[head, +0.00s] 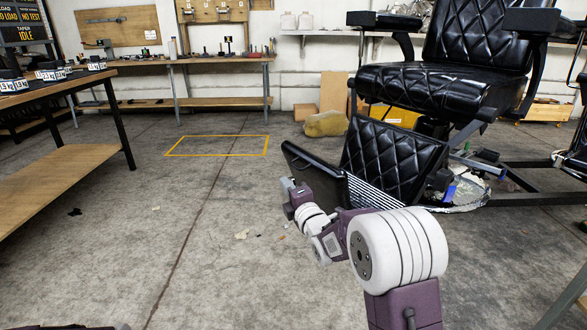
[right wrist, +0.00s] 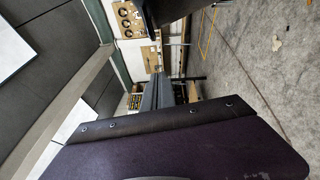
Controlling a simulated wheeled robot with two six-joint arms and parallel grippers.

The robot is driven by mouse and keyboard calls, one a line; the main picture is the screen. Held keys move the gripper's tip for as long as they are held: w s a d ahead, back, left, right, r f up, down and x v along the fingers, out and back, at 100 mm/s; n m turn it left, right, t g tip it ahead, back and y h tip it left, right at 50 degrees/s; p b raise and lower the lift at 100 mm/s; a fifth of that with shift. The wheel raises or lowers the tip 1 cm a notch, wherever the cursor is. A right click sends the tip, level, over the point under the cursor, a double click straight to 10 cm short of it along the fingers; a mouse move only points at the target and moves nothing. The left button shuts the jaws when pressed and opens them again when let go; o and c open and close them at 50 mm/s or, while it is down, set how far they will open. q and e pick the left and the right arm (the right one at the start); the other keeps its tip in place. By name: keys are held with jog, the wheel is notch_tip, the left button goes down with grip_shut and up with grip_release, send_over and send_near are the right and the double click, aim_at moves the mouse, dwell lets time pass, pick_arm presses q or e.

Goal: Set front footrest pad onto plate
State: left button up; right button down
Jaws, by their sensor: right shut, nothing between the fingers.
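The black barber chair (head: 440,85) stands at the right in the head view. Its quilted leg rest (head: 393,160) slopes down below the seat. A silver ribbed plate (head: 372,200) shows at the leg rest's lower front. A flat black panel, which looks like the front footrest pad (head: 312,168), sits tilted at the left of the plate. I cannot tell whether it rests on the plate. My right gripper (head: 288,187) is at the panel's near lower side, shut and empty; contact is unclear. In the right wrist view its grey fingers (right wrist: 156,94) are together.
A wooden workbench (head: 55,85) stands at the left and another bench (head: 215,62) along the back wall. A yellow floor outline (head: 218,136) and open concrete lie between. A black base frame (head: 530,197) and clutter lie below the chair at the right.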

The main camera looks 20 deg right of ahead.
jog(key=w+d, duration=0.1)
jog(key=w+d+b, duration=0.1)
jog(key=w, duration=0.1)
jog(key=w+d+b, duration=0.1)
jog(key=shift+w+d+r, duration=0.15)
jog(key=shift+w+r, duration=0.15)
jog(key=shift+w, duration=0.1)
jog(key=shift+r, duration=0.1)
